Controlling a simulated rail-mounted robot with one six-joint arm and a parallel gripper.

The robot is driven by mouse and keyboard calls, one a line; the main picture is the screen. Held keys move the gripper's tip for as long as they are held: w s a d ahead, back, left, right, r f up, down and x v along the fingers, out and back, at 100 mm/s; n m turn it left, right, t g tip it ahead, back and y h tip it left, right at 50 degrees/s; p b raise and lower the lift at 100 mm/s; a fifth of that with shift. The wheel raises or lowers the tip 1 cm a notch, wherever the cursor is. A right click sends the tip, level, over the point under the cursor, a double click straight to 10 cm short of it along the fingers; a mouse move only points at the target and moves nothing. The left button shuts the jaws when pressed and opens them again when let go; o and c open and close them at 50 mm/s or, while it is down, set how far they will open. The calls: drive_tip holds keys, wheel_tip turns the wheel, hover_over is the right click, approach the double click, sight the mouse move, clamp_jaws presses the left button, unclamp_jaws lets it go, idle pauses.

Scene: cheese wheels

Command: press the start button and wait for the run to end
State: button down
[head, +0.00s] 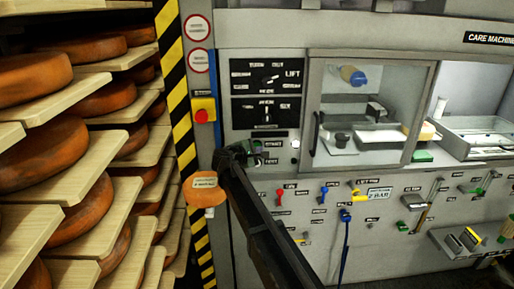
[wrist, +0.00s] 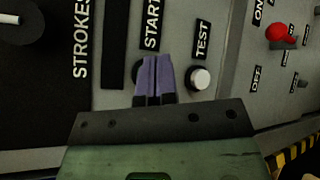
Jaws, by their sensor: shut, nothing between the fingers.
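My gripper (wrist: 153,62) is shut and empty, its two purple fingertips together in the wrist view. The fingertips lie over the spot beside the START label (wrist: 152,24). A dark round edge shows just left of them, and the rest of the start button is hidden. I cannot tell whether the fingertips touch it or press it. In the head view my gripper (head: 268,147) is at the lower part of the control panel (head: 266,101), seen from behind my arm.
A silver button (wrist: 200,78) by the TEST label is close to the right of my fingers. A red emergency button (head: 204,116) sits on a yellow box at the left. A glass-fronted chamber (head: 414,86) is to the right. Shelves of cheese wheels (head: 37,78) fill the left.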

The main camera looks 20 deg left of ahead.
drive_tip(key=shift+w+a, duration=0.15)
drive_tip(key=shift+w, duration=0.15)
